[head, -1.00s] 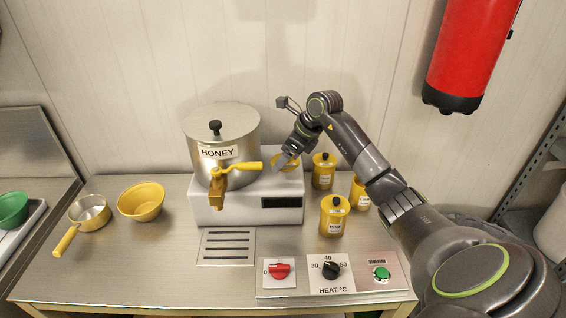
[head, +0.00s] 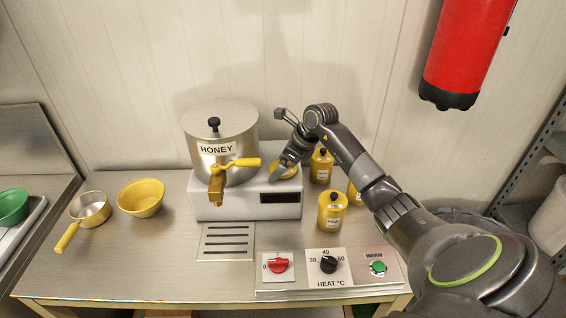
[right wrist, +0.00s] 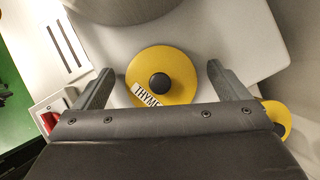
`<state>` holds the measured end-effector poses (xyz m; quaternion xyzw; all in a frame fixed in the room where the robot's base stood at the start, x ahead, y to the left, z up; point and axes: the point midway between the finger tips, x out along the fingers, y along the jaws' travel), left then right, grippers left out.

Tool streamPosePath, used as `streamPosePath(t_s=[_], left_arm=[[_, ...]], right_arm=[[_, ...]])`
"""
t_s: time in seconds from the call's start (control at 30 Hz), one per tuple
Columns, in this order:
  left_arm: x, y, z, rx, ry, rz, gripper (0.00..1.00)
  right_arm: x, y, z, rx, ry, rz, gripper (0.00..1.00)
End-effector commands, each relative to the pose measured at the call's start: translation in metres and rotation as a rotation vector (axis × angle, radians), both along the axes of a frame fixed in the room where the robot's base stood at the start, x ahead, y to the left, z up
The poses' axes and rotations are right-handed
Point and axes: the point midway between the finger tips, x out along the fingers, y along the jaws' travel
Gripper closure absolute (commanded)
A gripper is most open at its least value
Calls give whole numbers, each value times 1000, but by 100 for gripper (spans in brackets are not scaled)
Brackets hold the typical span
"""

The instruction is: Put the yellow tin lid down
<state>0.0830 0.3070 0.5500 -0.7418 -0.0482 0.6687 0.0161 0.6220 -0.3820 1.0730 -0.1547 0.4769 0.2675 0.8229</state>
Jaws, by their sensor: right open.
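The yellow tin lid (head: 287,173), a round disc with a black knob and a THYME label, appears to lie flat on the white kettle base, right of the kettle. It shows whole in the right wrist view (right wrist: 178,65). My right gripper (head: 280,172) is low over the base at the lid. In the right wrist view my right gripper (right wrist: 160,75) is open, one finger on each side of the lid, with gaps on both sides. In the head view the gripper partly covers the lid. My left gripper is in neither view.
The HONEY kettle (head: 222,130) with its yellow tap is close left of my right gripper. Yellow tins (head: 332,212) stand right of the white base (head: 235,209). A control panel (head: 296,272) is in front. A yellow bowl (head: 141,198) and a pan (head: 91,209) are left.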

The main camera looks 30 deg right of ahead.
Motion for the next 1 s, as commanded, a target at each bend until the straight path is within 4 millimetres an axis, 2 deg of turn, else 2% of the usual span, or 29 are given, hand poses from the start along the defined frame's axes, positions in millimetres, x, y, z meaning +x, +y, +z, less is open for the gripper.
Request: streamPosePath(t_s=[0.23, 0.27, 0.37, 0.7, 0.83, 1.0], left_arm=[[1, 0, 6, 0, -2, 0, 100], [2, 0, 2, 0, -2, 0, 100], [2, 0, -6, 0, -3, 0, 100], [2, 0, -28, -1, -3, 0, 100], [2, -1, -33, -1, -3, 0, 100], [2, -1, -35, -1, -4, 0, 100]], right_arm=[[0, 0, 5, 0, 0, 0, 6], [-1, -2, 6, -3, -2, -1, 6], [-7, -8, 18, -5, -5, 0, 6], [-35, -27, 78, -5, -4, 0, 6], [-42, -32, 94, -2, -3, 0, 6], [-48, -35, 105, -1, -1, 0, 6]])
